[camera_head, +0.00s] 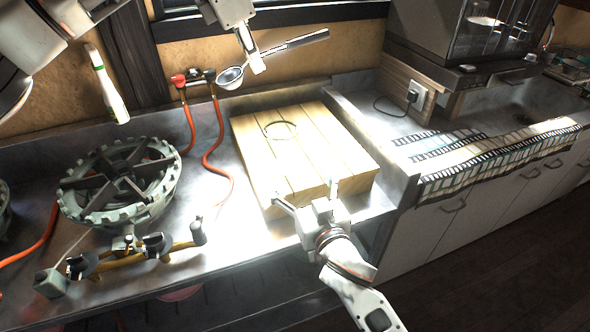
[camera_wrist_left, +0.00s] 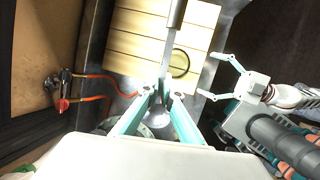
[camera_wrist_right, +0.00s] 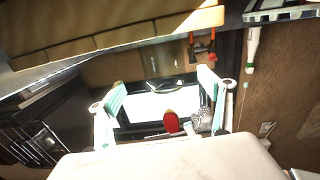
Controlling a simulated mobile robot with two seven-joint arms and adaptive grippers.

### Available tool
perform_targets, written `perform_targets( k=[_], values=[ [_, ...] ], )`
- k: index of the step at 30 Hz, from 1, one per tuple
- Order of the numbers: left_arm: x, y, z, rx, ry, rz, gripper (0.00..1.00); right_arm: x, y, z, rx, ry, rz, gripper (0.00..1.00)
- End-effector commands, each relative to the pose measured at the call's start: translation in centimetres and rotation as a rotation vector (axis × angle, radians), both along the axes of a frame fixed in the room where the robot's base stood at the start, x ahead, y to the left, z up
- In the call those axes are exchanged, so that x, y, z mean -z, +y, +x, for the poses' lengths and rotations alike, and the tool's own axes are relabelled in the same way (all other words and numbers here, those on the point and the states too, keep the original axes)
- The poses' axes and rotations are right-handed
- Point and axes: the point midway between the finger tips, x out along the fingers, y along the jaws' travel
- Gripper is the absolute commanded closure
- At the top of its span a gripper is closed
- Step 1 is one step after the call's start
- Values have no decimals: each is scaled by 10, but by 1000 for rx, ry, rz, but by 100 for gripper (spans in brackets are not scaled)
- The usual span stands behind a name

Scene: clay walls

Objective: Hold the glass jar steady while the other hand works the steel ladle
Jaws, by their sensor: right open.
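The steel ladle (camera_head: 301,41) is held above the back of the counter, its bowl (camera_head: 230,77) at the left and its handle rising to the right. My left gripper (camera_head: 258,62) is shut on its handle; the left wrist view shows the fingers closed on the ladle (camera_wrist_left: 172,45). The glass jar (camera_head: 280,122) shows only as a thin dark ring on the wooden block; its clear body is hard to make out. The ring also shows in the left wrist view (camera_wrist_left: 187,65). My right gripper (camera_head: 306,190) is open and empty at the block's front edge, apart from the jar.
The wooden block (camera_head: 325,150) stands on the metal counter. A gas burner (camera_head: 118,180) with brass valves and red hoses (camera_head: 208,150) is at the left. A patterned cloth (camera_head: 490,160) lies on the right counter. A white bottle-like object (camera_head: 108,85) is at the upper left.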

Motion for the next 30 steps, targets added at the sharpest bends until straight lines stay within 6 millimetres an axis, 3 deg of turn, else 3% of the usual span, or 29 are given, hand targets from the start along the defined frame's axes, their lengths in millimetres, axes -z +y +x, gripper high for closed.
perform_targets(
  k=[3,7,24,30],
  values=[
    [0,0,0,0,0,0,100,-17,8,5,8,-26,10,21],
    [0,0,0,0,0,0,100,-23,11,12,11,-35,15,21],
    [0,0,0,0,0,0,100,-23,34,98,11,-35,14,21],
    [0,0,0,0,0,0,100,-23,39,117,11,-34,15,21]
  ],
)
